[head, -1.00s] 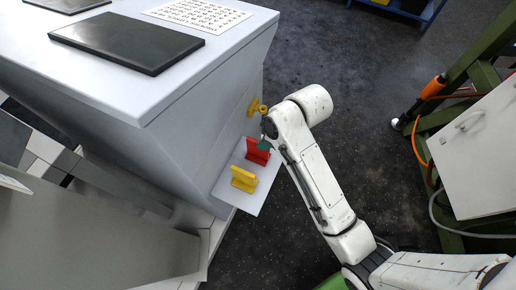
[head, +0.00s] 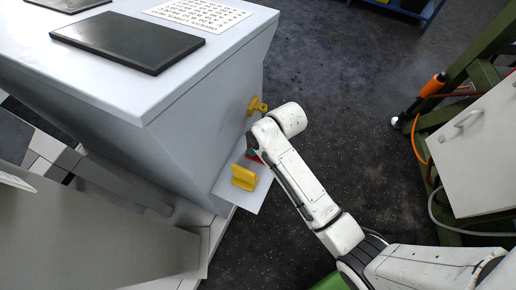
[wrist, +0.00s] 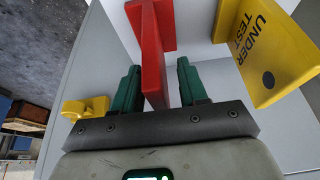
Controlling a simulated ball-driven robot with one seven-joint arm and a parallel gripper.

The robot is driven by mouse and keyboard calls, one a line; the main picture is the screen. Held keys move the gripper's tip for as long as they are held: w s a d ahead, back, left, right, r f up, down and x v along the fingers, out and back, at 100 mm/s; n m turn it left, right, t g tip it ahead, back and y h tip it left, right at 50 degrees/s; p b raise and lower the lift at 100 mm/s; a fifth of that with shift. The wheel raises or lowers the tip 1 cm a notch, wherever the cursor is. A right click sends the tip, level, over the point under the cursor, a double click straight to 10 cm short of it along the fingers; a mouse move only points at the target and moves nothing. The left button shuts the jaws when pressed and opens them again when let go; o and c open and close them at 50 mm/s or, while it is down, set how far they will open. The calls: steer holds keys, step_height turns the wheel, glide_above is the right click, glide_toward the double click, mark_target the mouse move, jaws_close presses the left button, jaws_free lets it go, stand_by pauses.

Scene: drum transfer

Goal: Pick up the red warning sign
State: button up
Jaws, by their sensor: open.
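The red warning sign (wrist: 151,58) stands on a small light shelf (head: 244,197) on the side of the grey cabinet. In the head view my arm hides most of it, and only a sliver of red (head: 254,157) shows. In the wrist view my gripper (wrist: 158,75) is open, with one green finger on each side of the red sign's upright plate.
A yellow sign (head: 243,177) reading "UNDER TEST" stands close beside the red one, right of my fingers in the wrist view (wrist: 275,50). Open floor lies right of the cabinet.

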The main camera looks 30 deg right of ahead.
steer(key=shift+c, duration=0.2)
jaws_close()
steer(key=shift+r, duration=0.1)
